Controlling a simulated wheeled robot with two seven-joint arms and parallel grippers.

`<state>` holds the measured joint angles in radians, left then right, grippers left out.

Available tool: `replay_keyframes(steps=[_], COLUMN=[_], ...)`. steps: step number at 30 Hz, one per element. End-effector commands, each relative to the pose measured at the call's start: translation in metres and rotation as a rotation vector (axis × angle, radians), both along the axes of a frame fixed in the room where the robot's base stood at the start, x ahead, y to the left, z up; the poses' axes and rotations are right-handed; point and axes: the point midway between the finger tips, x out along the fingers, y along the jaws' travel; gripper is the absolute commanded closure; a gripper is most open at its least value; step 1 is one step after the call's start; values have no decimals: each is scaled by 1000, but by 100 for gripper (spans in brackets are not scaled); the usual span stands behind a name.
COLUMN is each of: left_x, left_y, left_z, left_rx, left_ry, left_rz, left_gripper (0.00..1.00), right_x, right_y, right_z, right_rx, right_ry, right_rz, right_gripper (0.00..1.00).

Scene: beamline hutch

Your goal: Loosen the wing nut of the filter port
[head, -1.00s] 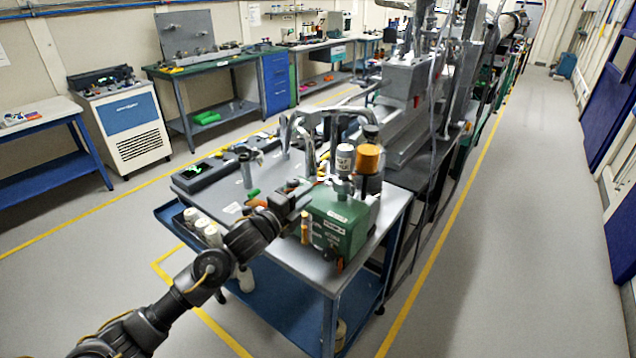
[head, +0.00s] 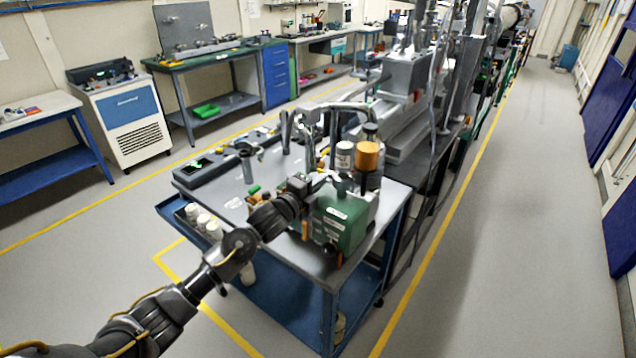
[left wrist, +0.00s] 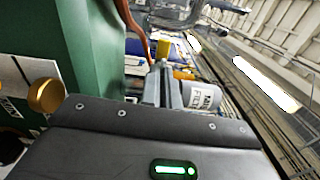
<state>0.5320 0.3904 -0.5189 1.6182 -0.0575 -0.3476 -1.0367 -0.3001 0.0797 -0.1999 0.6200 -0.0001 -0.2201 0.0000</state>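The green pump (head: 340,225) stands on the cart, with a grey-white canister (head: 345,157) and an orange-capped dark cylinder (head: 367,157) on top. My left gripper (head: 322,182) is at the pump's upper left side, close to the canister. In the left wrist view, the pump's green wall (left wrist: 60,35) fills the left, and the canister (left wrist: 200,96) with filter lettering lies right of my narrow grey fingers (left wrist: 163,72). A small yellow piece shows beyond the fingertips. I cannot make out the wing nut or whether the fingers hold anything. My right gripper is not in view.
A brass knob (left wrist: 45,95) sticks out of the pump near my gripper. Curved metal pipework (head: 310,130) rises behind it. White bottles (head: 203,222) stand in the cart's side tray. The grey cart top (head: 225,185) has bare patches. The right aisle is clear.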

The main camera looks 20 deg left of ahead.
Motion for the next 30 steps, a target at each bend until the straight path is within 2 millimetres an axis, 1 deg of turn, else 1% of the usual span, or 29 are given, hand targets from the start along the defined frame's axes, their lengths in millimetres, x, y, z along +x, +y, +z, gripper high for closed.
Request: replay_keyframes(steps=[8,14,20,30], left_x=[0,0,0,0], left_y=[0,0,0,0], left_z=[0,0,1,2], left_rx=[-7,-63,-191,-487], left_ry=[4,26,75,194], left_rz=[0,1,1,1], left_gripper=[100,100,100,100], right_x=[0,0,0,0], right_y=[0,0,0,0], right_z=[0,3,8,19], right_rx=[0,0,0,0], right_ry=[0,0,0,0], right_rz=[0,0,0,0], right_gripper=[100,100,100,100])
